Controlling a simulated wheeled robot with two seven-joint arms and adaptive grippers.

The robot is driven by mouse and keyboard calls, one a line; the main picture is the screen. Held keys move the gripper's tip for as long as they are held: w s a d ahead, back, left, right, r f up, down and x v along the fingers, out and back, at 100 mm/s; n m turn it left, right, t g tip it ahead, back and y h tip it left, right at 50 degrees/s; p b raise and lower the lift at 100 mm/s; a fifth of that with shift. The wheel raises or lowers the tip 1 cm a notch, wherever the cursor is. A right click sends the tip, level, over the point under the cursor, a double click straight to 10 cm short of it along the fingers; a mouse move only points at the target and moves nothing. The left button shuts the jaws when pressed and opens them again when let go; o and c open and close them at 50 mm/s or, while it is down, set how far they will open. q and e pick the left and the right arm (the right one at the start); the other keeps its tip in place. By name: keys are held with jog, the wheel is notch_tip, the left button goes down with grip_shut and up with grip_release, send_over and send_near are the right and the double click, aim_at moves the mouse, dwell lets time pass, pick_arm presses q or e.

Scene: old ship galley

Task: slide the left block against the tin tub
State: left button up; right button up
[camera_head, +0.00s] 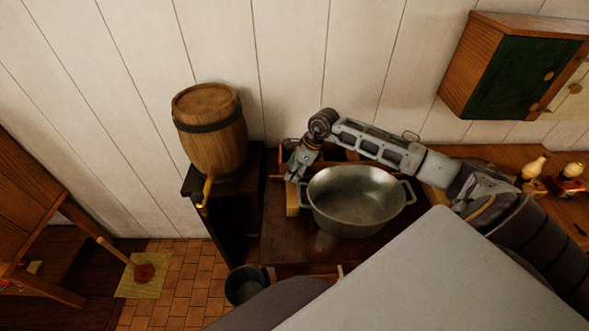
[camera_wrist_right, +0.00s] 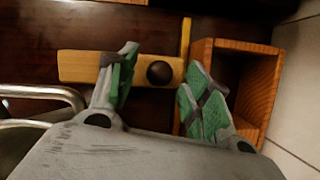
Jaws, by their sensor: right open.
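The tin tub (camera_head: 362,203) is a grey oval tub with a handle at each end, standing on the dark wooden table. The left block (camera_head: 292,199) is a pale wooden bar beside the tub's left end. In the right wrist view the block (camera_wrist_right: 80,66) carries a round black knob, and the tub's handle and rim (camera_wrist_right: 40,108) show at the left. I cannot tell whether block and tub touch. My right gripper (camera_head: 298,168) is open at the block's far end; in the wrist view its green-padded fingers (camera_wrist_right: 162,88) appear either side of the knob. My left gripper is out of view.
An open wooden box (camera_wrist_right: 272,92) lies close beside the right gripper, with a thin yellow stick (camera_wrist_right: 185,38) near it. A barrel (camera_head: 210,132) with a tap stands on a stand to the left. A dark bucket (camera_head: 245,285) is below, at the table's front left.

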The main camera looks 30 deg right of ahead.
grip_shut()
dwell(0.3)
jog(key=shift+s+d+f+b, duration=0.1)
jog(key=shift+s+d+b, duration=0.2)
jog(key=shift+d, duration=0.2)
jog(key=d, duration=0.1)
jog(key=s+d, duration=0.1)
jog(key=shift+s+d+b, duration=0.3)
jog(key=shift+b, duration=0.1)
grip_release()
